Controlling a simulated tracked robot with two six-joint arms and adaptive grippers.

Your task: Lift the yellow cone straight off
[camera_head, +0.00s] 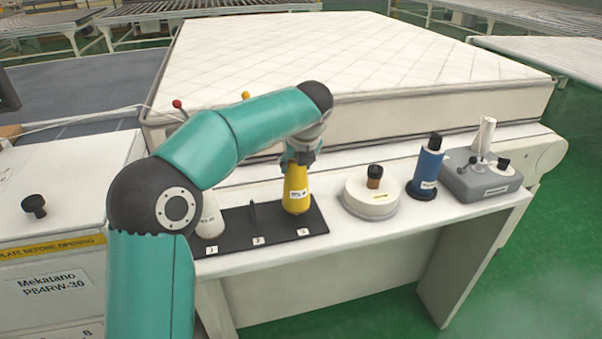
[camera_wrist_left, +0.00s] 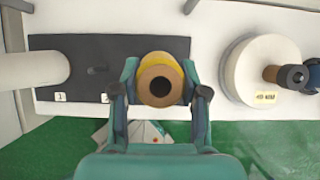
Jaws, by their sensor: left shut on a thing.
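The yellow cone (camera_head: 296,190) stands upright at the right end of a black rack (camera_head: 283,226), at the position with the rightmost label. My left gripper (camera_head: 299,160) comes down on it from above and is shut on its upper part. In the left wrist view the fingers of the left gripper (camera_wrist_left: 160,92) sit on both sides of the yellow cone (camera_wrist_left: 160,62), whose open brown top faces the camera. I cannot tell whether its base touches the rack. My right gripper is not in view.
A white cone (camera_head: 209,218) stands at the rack's left end, partly behind my arm. An empty peg (camera_head: 253,214) is in the middle. A round white device (camera_head: 371,199), a blue spool (camera_head: 426,170) and a grey device (camera_head: 482,178) stand to the right. A mattress (camera_head: 330,60) lies behind.

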